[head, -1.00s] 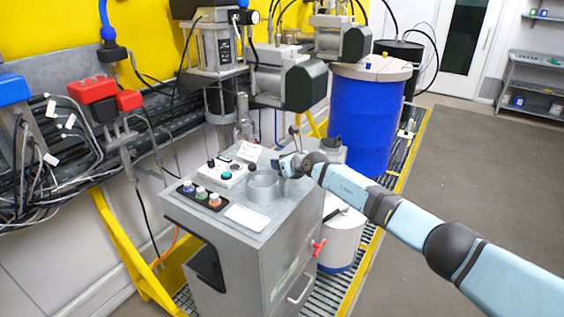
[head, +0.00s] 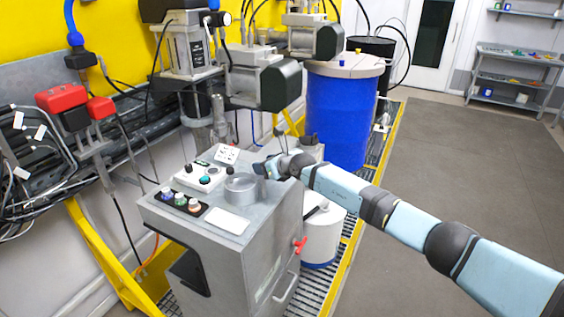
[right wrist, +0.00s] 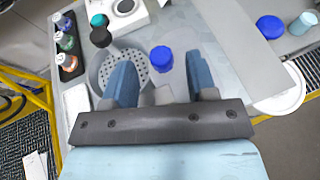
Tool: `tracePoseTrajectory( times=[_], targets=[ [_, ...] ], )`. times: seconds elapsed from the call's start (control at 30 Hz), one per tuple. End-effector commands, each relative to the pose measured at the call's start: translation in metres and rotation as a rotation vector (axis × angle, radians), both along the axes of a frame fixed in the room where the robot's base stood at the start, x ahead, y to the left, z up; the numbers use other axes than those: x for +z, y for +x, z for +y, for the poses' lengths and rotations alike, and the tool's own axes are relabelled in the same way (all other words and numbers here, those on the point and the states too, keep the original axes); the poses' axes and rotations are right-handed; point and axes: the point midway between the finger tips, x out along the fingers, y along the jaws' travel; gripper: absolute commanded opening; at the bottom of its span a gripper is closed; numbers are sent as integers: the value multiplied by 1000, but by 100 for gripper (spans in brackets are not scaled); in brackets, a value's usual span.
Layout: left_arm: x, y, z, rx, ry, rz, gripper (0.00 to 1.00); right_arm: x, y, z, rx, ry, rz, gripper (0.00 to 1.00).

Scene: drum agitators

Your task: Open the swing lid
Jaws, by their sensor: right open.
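A grey cabinet (head: 178,222) has a round metal cup (head: 242,188) on its top. In the right wrist view the cup shows a perforated disc (right wrist: 131,66) inside its rim. A blue round cap or knob (right wrist: 162,58) lies just beyond and between my fingers there. I cannot tell which part is the swing lid. My right gripper (head: 266,168) is at the far right side of the cup, low over the cabinet top. In the wrist view its two blue fingers (right wrist: 160,76) are apart with nothing gripped; the left finger overlaps the cup. My left gripper is not in view.
A control box with a teal button (head: 206,180) and a row of coloured buttons (head: 180,200) stand left of the cup. A red valve handle (head: 299,245) sticks out at the cabinet's right. A blue drum (head: 342,115) stands behind. Floor at right is clear.

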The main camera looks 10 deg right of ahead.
Motion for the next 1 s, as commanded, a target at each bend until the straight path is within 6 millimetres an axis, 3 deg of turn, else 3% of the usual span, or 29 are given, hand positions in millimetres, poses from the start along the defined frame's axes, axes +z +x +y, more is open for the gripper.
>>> tracePoseTrajectory(
  times=[0.07, 0.43, 1.0],
  targets=[
    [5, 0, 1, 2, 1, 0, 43, 7, -14, -10, 0, -1, 0, 52],
    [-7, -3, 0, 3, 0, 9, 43, 29, -65, -42, 0, 1, -1, 52],
    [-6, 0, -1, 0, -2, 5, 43, 33, -79, -46, 4, 17, 7, 52]
  ],
)
